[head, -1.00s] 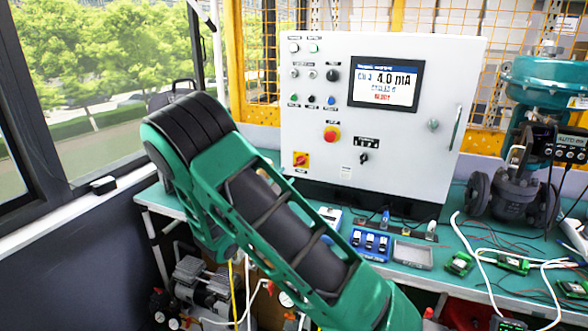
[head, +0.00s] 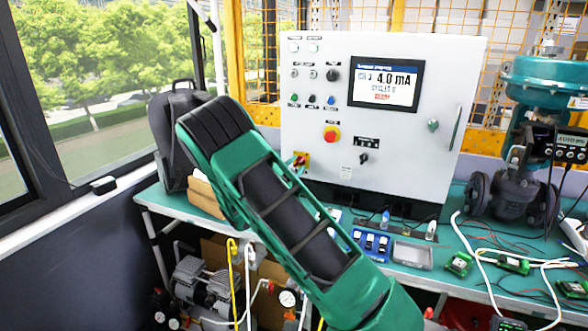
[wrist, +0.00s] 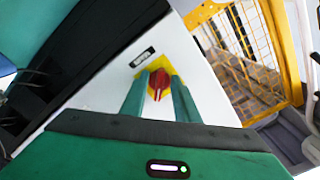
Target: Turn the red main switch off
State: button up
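The red main switch (wrist: 159,84) sits on a yellow plate on the white cabinet (wrist: 95,95), with a dark label beside it. In the head view the switch (head: 301,158) is at the cabinet's lower left, partly covered by my fingers. My gripper (wrist: 159,95) faces the cabinet with one green finger on each side of the red handle. The fingers look apart, with gaps between them and the handle. Whether the tips touch the plate is unclear. In the head view my arm hides most of the gripper.
A blue device (head: 371,243) and a grey tray (head: 412,255) lie on the green bench. A teal valve (head: 545,80) stands at the right.

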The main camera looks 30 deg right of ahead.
grip_shut()
jog(key=shift+n, duration=0.3)
jog(key=n, duration=0.6)
jog(key=shift+s+f, duration=0.1)
jog(key=shift+s, duration=0.05)
jog(key=n, duration=1.1)
jog(key=shift+s, duration=0.1)
jog(key=shift+n, duration=0.3)
